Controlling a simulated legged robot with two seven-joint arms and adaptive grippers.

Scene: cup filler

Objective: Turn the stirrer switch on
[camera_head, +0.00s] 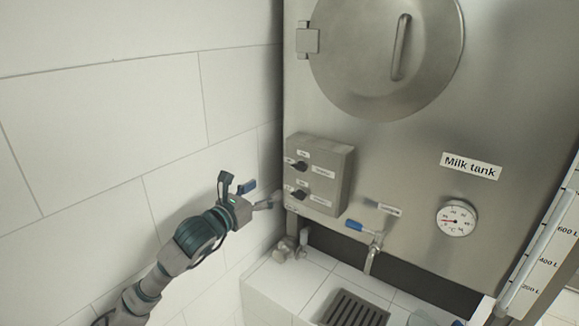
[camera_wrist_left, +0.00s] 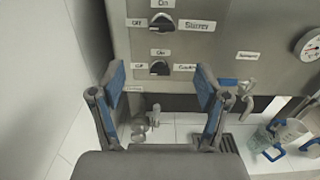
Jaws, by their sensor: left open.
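The stirrer switch is the upper black knob (camera_head: 299,167) on a grey control box (camera_head: 334,176) on the tank's front. In the left wrist view the stirrer switch (camera_wrist_left: 163,23) has "On" above it, "Off" at its left and "Stirrer" at its right. Its grip looks roughly level, towards "Off". A second black knob (camera_wrist_left: 160,68) sits below it. My left gripper (camera_head: 262,195) is open and empty, left of the box and apart from it. In the left wrist view its blue-padded fingers (camera_wrist_left: 160,88) stand wide apart, below the stirrer knob. My right gripper is not in view.
The steel milk tank (camera_head: 400,150) has a round hatch, a gauge (camera_head: 456,219) and a tap with a blue handle (camera_head: 355,226) right of the box. A tiled ledge with a drain grate (camera_head: 354,310) lies below. A white tiled wall (camera_head: 110,130) stands at the left.

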